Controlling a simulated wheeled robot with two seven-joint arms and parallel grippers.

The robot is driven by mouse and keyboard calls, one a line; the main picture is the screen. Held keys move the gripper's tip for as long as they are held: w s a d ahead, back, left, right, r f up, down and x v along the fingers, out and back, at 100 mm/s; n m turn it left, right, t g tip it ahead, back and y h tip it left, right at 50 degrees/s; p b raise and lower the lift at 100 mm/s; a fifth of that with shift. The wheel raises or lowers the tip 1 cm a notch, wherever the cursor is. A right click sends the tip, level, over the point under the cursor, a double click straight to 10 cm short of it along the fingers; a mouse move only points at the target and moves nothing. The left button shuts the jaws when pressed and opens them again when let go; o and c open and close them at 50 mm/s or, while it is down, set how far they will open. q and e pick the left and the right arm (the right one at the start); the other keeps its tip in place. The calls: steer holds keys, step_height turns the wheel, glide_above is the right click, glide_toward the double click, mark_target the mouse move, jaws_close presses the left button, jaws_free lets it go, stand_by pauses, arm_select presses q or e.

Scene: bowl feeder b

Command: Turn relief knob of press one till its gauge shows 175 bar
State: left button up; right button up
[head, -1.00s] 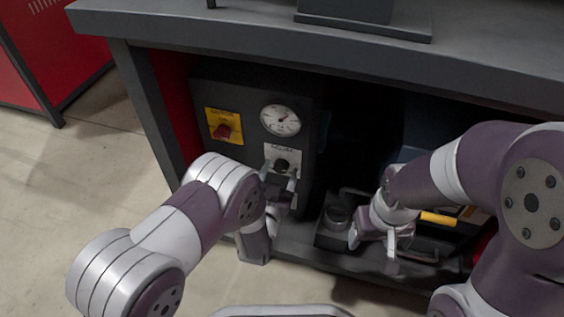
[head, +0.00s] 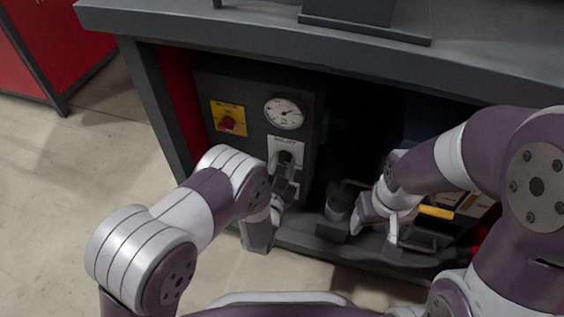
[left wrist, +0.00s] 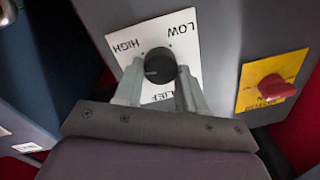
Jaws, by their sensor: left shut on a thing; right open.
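The black relief knob (left wrist: 160,66) sits on a white plate (left wrist: 183,35) marked LOW and HIGH, upside down in the left wrist view. In the head view the relief plate (head: 285,143) is under the gauge. My left gripper (left wrist: 160,82) is shut on the knob, a finger on each side. In the head view my left gripper (head: 283,167) partly covers the knob. The round white pressure gauge (head: 284,113) is on the dark panel above; its reading is too small to tell. My right gripper (head: 378,225) is open and empty, low on the right.
A red switch (head: 229,124) on a yellow plate is left of the gauge. The worktop (head: 330,55) overhangs the panel.

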arm_select(q)
steer(key=o, duration=1.1)
steer(key=shift+c, duration=0.2)
steer(key=shift+s+a+r+p, duration=0.1)
steer(key=shift+s+r+p, duration=0.05)
steer(key=shift+s+p, duration=0.2)
steer(key=p+v, duration=0.5)
steer(key=v, duration=0.7)
